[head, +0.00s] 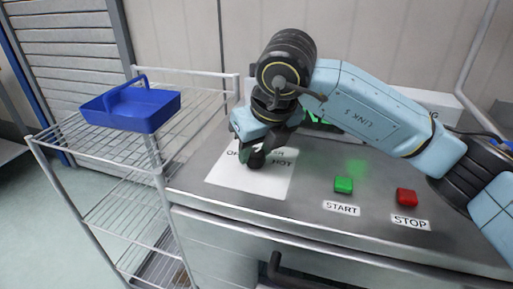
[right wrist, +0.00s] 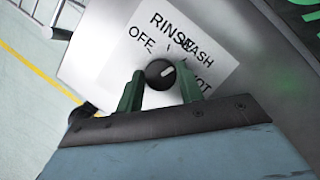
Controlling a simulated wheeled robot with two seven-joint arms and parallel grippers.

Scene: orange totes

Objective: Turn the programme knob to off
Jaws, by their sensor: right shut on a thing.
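The programme knob (right wrist: 160,74) is a small round black dial on a white label plate (head: 228,178) on the grey metal panel. In the right wrist view the plate reads OFF, RINSE, WASH and HOT around the knob. The light mark on the knob points up and right, roughly towards WASH and away from OFF. My right gripper (right wrist: 160,88) has its two green fingers on either side of the knob, shut on it. In the head view the knob (head: 257,160) is partly hidden under the gripper. My left gripper is not in view.
A green START button (head: 343,184) and a red STOP button (head: 406,197) sit right of the plate. A dark handle (head: 300,279) is on the front below. A wire rack (head: 105,168) with a blue caddy (head: 132,106) stands at the left.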

